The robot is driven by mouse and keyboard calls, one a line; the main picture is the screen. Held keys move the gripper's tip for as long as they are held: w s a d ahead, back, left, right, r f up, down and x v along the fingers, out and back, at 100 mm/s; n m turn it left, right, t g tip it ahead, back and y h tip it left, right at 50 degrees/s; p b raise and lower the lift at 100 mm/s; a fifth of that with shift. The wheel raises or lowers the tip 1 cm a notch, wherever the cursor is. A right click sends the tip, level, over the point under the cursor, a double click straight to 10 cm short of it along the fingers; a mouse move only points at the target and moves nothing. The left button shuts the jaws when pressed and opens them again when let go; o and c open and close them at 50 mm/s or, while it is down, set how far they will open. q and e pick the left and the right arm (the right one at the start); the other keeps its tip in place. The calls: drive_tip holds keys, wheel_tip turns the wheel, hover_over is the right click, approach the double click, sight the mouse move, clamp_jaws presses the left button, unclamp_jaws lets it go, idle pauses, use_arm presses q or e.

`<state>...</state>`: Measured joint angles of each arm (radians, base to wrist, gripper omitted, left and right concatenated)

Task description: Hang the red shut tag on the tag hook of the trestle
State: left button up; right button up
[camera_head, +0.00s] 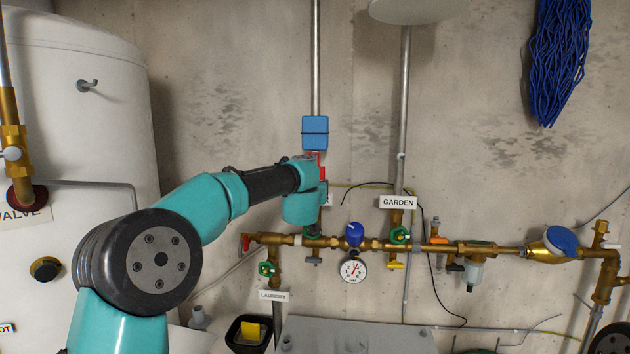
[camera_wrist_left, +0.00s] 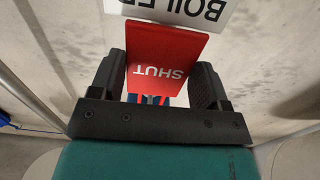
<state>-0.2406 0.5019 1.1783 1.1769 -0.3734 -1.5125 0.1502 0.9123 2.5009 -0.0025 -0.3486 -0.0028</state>
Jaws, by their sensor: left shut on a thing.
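The red tag (camera_wrist_left: 165,55) is between the two fingers of my left gripper (camera_wrist_left: 160,78), which is shut on it. In the left wrist view its word SHUT reads upside down. In the head view my left gripper (camera_head: 317,160) is at the upright pipe, just below a blue block, and only small red parts show there. The wrist hides most of the tag. I cannot make out the tag hook or a trestle for certain. My right gripper is not in view.
A white BOILER label (camera_wrist_left: 185,12) is right by the tag's edge. The blue block (camera_head: 315,132) is on the pipe. A white tank (camera_head: 75,110) stands left.

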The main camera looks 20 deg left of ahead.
use_arm(q)
drive_tip(key=shift+c, duration=0.5)
drive_tip(key=shift+r, duration=0.35)
drive_tip(key=shift+r, duration=0.3)
drive_tip(key=shift+s, duration=0.15)
drive_tip(key=shift+s+d, duration=0.2)
drive_tip(key=shift+s, duration=1.4)
drive_tip(key=shift+s, duration=0.1)
drive_tip(key=shift+s+d, duration=0.2)
drive_tip(key=shift+s, duration=1.45)
